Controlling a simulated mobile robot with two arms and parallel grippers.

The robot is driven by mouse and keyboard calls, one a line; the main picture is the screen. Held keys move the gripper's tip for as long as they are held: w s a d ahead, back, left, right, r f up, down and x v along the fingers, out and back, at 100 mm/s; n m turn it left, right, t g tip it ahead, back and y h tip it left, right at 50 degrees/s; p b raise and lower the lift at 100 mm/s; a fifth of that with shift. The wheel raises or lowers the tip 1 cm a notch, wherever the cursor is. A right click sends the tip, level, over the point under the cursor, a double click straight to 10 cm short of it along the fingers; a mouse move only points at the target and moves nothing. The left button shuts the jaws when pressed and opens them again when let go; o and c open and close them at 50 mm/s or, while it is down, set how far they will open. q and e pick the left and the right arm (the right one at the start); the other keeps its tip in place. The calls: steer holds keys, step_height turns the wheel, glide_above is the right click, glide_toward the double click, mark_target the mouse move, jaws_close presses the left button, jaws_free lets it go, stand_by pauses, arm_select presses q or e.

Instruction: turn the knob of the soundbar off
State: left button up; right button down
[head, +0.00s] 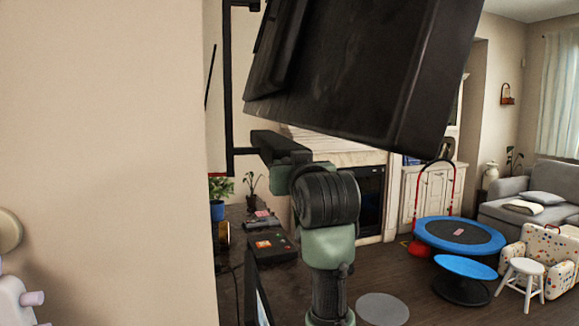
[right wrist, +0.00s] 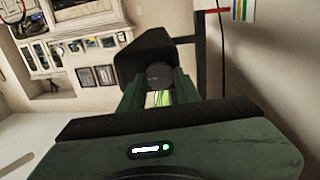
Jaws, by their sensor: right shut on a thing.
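The soundbar (head: 265,143) is a long black bar under a large black screen (head: 375,60) in the head view. Its dark end also shows in the right wrist view (right wrist: 153,45). A round dark knob (right wrist: 159,72) sits on that end. My right gripper (right wrist: 159,85) has its two green fingers on either side of the knob and is shut on it. In the head view, my right arm rises from below and the gripper (head: 287,158) meets the soundbar's near end; the knob is hidden there. The knob's turn position cannot be read. My left gripper is not in view.
A beige wall (head: 100,150) fills the left. A dark table (head: 232,255) with a black device (head: 270,246) and a plant (head: 219,190) stands below the screen. A blue trampoline (head: 459,234), stools and a sofa (head: 525,205) stand farther right.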

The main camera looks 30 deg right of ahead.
steer(key=shift+a+f+n+p, duration=0.1)
steer(key=shift+n+p, duration=3.85)
steer(key=shift+n, duration=0.75)
steer(key=shift+a+f+n+p, duration=0.1)
steer(key=shift+n+p, duration=3.8)
steer(key=shift+n, duration=0.8)
steer(key=c, duration=1)
jaws_free()
steer(key=shift+c, duration=0.2)
